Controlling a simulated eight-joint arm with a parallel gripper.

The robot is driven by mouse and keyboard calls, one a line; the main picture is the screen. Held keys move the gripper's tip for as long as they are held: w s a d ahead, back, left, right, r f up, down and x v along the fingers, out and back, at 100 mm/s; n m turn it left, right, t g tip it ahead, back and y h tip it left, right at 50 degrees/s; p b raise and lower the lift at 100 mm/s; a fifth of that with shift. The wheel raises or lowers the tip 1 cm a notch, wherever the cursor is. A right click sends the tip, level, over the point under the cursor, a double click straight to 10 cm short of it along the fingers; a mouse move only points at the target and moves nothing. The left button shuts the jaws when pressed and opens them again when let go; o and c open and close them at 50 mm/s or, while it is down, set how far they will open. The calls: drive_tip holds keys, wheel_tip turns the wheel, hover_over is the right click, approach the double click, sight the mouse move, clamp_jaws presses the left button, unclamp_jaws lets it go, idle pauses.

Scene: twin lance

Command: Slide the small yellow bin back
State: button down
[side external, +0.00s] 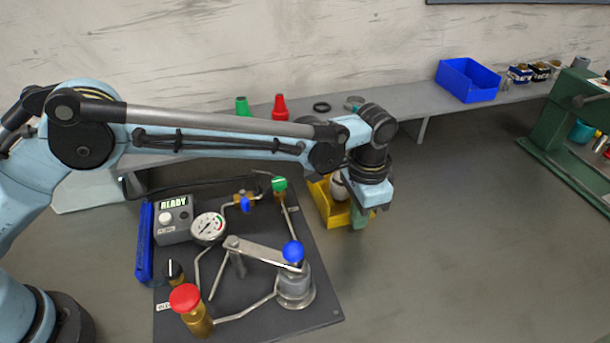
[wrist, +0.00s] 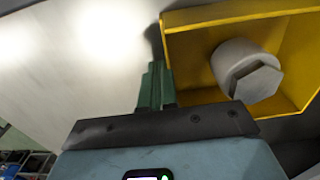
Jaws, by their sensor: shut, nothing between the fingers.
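The small yellow bin (side external: 333,213) stands on the grey table just past the right edge of the dark panel in the side view. A pale grey part with a hexagonal end (wrist: 246,70) lies inside it. The bin's yellow wall (wrist: 232,14) also shows in the wrist view. My gripper (side external: 361,216) is low at the bin's right side, with its green fingers (wrist: 155,85) shut and empty. In the wrist view the fingers are beside the bin's left wall; whether they touch it I cannot tell. My wrist hides part of the bin in the side view.
The dark panel (side external: 325,310) carries a gauge (side external: 208,227), valves, pipes and a lever with a blue knob (side external: 293,252). A blue bin (side external: 468,80) stands on the rear shelf (side external: 425,108). The table to the right of my gripper is clear.

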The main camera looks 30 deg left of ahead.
drive_tip(key=shift+w+a, duration=0.6)
drive_tip(key=shift+a, duration=0.05)
drive_tip(key=shift+a, duration=0.1)
drive_tip(key=shift+s+d, duration=0.2)
drive_tip(key=shift+d, duration=0.05)
wheel_tip(320, 180, up, 9)
idle(1.7)
